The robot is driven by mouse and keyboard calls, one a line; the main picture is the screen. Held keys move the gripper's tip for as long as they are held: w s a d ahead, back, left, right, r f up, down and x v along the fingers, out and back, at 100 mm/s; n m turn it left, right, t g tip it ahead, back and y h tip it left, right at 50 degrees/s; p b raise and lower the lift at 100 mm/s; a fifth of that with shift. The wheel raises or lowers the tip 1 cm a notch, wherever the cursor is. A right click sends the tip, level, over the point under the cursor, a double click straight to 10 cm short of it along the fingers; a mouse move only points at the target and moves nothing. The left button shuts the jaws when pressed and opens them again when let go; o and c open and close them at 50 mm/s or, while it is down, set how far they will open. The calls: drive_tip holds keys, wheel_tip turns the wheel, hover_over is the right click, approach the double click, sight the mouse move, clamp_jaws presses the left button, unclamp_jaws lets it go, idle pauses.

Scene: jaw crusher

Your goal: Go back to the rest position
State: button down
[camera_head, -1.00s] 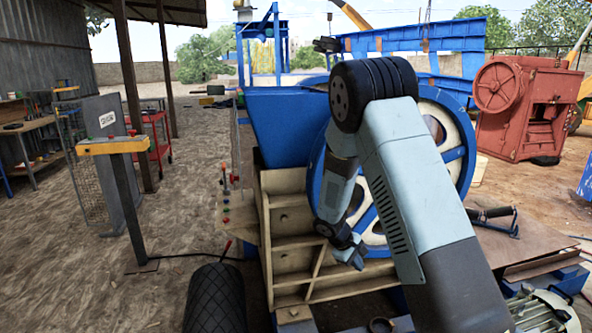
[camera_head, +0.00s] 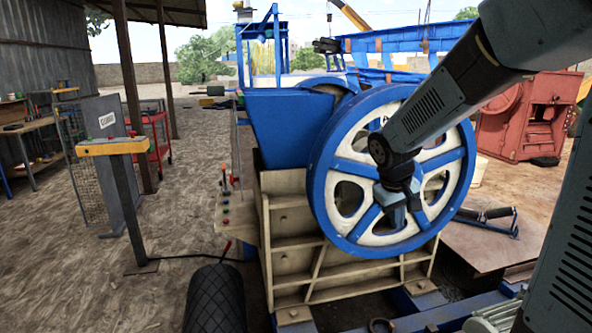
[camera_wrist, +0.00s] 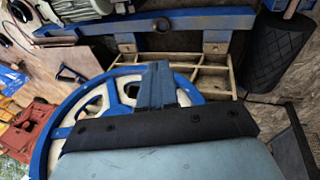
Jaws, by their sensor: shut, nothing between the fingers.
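My gripper (camera_head: 396,207) hangs from my arm in front of the big blue and white flywheel (camera_head: 335,225) of the jaw crusher. Its fingers point down and are shut, with nothing seen between them. I cannot tell how far it is from the wheel. In the wrist view my gripper (camera_wrist: 163,85) shows as blue-grey fingers together, with the flywheel rim (camera_wrist: 85,95) behind. The crusher's cream ribbed frame (camera_head: 290,245) and blue hopper (camera_head: 285,125) stand to the left of the wheel.
A yellow-topped control post (camera_head: 112,146) stands on the left, with a grey panel (camera_head: 105,120) behind it. A red machine (camera_head: 525,125) is at the right. A roller on a stand (camera_head: 490,215) lies right of the crusher. Open dirt ground lies between post and crusher.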

drive_tip(key=s+r+m+t+y, duration=0.1)
drive_tip(key=s+r, duration=0.4)
drive_tip(key=s, duration=0.5)
drive_tip(key=s+r+m+t+y, duration=0.1)
drive_tip(key=s+r, duration=0.4)
drive_tip(key=s, duration=0.5)
drive_tip(key=shift+s+a+m+t+y, duration=0.2)
drive_tip(key=shift+a+m+t+y, duration=0.1)
drive_tip(key=shift+m+t, duration=0.25)
